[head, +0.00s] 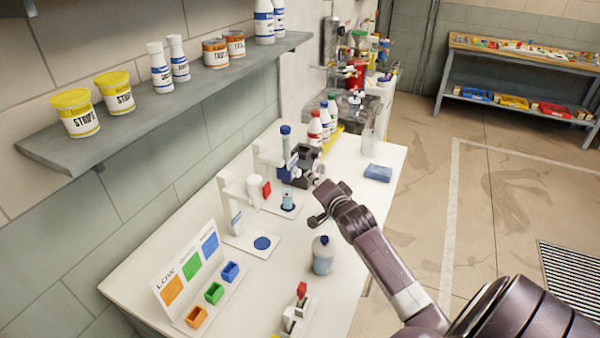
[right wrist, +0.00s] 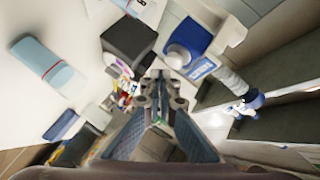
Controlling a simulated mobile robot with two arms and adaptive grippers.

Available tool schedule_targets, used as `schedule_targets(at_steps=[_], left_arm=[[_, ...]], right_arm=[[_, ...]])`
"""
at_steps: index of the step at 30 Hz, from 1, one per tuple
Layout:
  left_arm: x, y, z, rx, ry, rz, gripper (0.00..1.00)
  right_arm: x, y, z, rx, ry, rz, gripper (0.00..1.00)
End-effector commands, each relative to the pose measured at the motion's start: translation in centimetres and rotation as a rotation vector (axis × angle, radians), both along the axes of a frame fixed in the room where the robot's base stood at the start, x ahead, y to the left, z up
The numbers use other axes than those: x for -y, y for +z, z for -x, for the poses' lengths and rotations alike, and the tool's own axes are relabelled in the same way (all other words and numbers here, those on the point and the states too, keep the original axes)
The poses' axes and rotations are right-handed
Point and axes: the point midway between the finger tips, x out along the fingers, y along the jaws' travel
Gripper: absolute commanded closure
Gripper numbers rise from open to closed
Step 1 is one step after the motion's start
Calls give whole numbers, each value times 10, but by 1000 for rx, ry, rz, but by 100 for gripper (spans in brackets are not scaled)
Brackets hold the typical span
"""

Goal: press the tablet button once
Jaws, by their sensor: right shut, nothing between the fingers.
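My right gripper (head: 318,184) is above the white bench, beside a dark box-shaped part (head: 308,168) at a blue-and-white dispenser (head: 287,160). In the right wrist view my right gripper (right wrist: 157,88) has its fingers together, with nothing between them. Ahead of them in that view are the dark box (right wrist: 130,43) and the blue-and-white dispenser (right wrist: 190,48). I cannot tell whether the fingers touch either one. No button is clearly marked as the tablet one. My left gripper is not in view.
A bottle (head: 323,260) stands on the bench (head: 330,225) near my right forearm. A colour-coded sign (head: 190,270) with small bins stands at the front left. A blue sponge-like block (head: 378,172) lies right of the gripper. A wall shelf (head: 160,110) overhangs the bench's left side.

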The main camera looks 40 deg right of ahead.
Motion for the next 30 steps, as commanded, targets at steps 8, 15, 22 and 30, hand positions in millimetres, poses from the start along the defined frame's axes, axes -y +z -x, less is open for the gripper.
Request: schedule_targets(at_steps=[8, 15, 22, 30], left_arm=[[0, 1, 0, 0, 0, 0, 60], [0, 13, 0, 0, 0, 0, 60], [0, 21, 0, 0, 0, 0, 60], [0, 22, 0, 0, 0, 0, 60]], right_arm=[[1, 0, 1, 0, 0, 0, 100], [11, 1, 21, -3, -1, 1, 100], [21, 1, 40, -2, 0, 0, 100], [23, 0, 44, 1, 0, 0, 100]])
